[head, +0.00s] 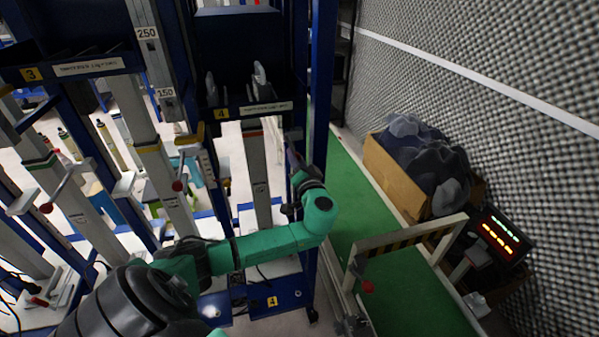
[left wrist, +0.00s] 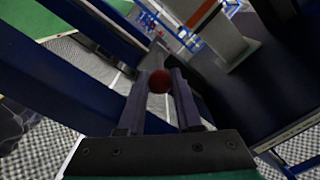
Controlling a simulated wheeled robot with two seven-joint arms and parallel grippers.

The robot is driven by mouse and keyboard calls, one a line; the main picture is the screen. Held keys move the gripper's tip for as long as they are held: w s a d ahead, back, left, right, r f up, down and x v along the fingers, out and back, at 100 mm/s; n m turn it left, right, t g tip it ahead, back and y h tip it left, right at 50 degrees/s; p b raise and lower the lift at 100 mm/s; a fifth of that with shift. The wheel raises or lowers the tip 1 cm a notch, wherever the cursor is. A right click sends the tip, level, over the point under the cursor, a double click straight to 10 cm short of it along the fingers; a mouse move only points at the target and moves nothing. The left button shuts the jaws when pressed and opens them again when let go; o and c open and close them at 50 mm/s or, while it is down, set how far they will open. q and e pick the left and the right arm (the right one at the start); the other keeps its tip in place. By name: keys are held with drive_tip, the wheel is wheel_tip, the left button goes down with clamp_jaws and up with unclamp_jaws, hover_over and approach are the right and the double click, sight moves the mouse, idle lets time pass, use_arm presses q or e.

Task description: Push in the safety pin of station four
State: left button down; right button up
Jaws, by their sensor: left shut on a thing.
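Station four is marked by a yellow "4" plate (head: 221,113) on its upper shelf and another low on its blue base (head: 272,301). Its pale upright post (head: 257,175) stands between blue frame columns. My left gripper (head: 293,160) reaches up beside the right-hand blue column of this station. In the left wrist view, a round red knob (left wrist: 159,81) sits between the fingertips of my left gripper, which is shut on it. My right gripper is not in view.
Neighbouring posts to the left carry red ball knobs (head: 177,186). A striped barrier (head: 405,238) stands at the right on the green floor strip (head: 360,205). Behind it are a cardboard box (head: 393,178) of dark items and a lit display (head: 497,238).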

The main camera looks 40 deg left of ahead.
use_arm(q)
drive_tip(key=c, duration=0.6)
unclamp_jaws()
drive_tip(key=shift+a, duration=0.1)
